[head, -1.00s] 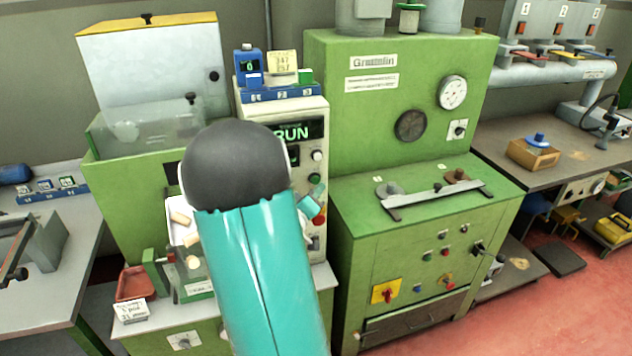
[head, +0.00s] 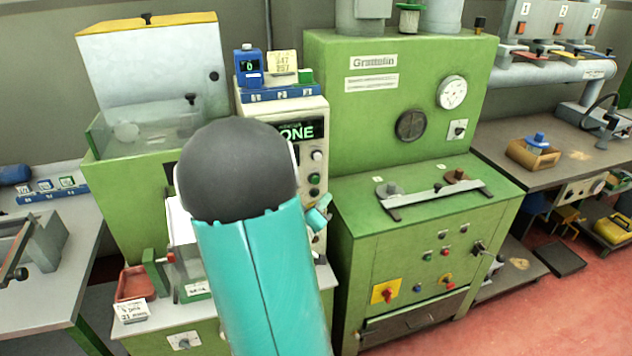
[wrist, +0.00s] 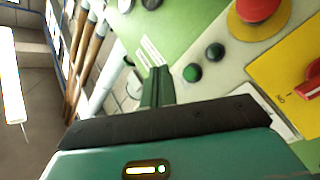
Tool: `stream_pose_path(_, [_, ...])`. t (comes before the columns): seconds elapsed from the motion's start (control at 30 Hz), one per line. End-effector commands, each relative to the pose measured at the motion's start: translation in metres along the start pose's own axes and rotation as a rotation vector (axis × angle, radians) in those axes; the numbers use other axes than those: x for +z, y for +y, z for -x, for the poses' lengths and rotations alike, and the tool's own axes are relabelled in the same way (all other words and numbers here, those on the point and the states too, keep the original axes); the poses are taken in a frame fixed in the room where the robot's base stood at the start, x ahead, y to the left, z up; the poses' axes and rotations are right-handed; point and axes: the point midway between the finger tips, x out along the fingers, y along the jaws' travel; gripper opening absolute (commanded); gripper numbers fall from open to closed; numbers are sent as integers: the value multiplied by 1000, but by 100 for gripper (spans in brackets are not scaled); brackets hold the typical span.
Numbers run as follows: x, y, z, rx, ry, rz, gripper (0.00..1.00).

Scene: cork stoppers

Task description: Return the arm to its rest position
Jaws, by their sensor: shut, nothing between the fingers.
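My teal arm with its dark round joint stands in front of the green machine with the control column (head: 316,165). Only a small teal part of my gripper (head: 318,214) shows past the arm's right side, beside that column. In the wrist view my gripper (wrist: 157,72) is shut and empty, its narrow dark green fingers together in front of the panel. The column's display (head: 297,131) reads letters ending in "ONE", the rest hidden behind my arm. A white tray (head: 180,222) is mostly hidden by the arm, and no corks show in it.
In the wrist view a red emergency button (wrist: 258,10), a red switch (wrist: 312,85) and green buttons (wrist: 203,62) lie near the fingers. A red bin (head: 133,283) sits at left. Red floor (head: 560,310) is open at right.

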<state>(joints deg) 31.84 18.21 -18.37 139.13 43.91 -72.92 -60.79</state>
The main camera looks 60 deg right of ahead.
Motion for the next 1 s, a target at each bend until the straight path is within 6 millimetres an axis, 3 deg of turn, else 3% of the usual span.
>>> stream_pose_path(0.47, [0, 0, 0, -2, 0, -1, 0])
stream_pose_path(0.63, [-25, -16, 11, -114, 24, -84, 0])
stream_pose_path(0.77, [-74, -47, 46, -358, 63, -226, 0])
stream_pose_path(0.87, [-117, -68, 89, -584, 87, -322, 0])
stream_pose_path(1.0, [-165, -82, 165, -895, 99, -394, 0])
